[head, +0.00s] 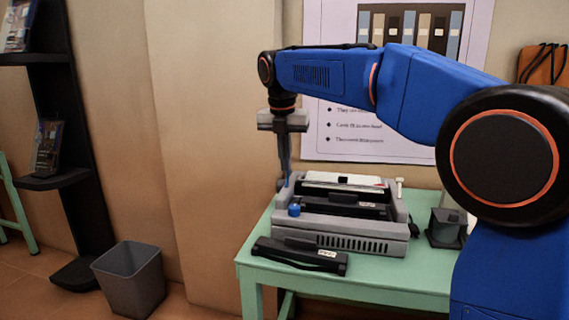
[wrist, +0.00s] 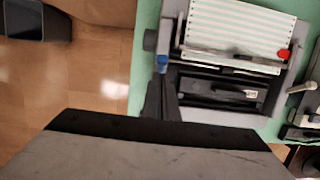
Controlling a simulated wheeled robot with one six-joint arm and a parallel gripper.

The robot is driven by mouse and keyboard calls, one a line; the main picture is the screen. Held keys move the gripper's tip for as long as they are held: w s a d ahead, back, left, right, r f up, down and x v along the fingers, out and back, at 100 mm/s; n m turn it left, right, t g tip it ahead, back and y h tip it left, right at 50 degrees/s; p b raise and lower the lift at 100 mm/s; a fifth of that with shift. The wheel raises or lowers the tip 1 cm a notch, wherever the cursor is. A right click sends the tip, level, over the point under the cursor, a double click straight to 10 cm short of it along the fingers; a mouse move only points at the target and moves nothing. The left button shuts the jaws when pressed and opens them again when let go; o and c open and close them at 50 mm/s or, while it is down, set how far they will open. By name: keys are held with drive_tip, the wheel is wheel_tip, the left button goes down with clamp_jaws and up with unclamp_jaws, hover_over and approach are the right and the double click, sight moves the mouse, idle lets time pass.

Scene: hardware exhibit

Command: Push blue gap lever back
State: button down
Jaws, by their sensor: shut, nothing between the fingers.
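The grey printer (head: 345,232) stands on a green table, with striped paper (wrist: 235,30) at its back in the wrist view. A small blue lever (wrist: 162,63) rises at its left side, by the grey side knob (wrist: 150,40). In the head view blue shows at the fingertips (head: 287,180). My gripper (head: 285,170) points down at the printer's left side, its dark fingers together and empty. In the wrist view the fingers (wrist: 162,85) end just in front of the blue lever; I cannot tell whether they touch it.
A round blue cap (head: 294,210) sits at the printer's front left corner. A black cartridge (head: 300,255) lies in front of the printer. A pale lever (head: 399,187) stands at its right, and a dark box (head: 446,228) is farther right. A grey bin (head: 130,280) stands on the floor.

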drive_tip(key=shift+r, duration=0.15)
drive_tip(key=shift+r, duration=0.65)
drive_tip(key=w+v, duration=0.2)
drive_tip(key=v, duration=0.9)
drive_tip(key=shift+s+d+r, duration=0.15)
drive_tip(key=shift+d+r, duration=0.1)
drive_tip(key=shift+r, duration=0.2)
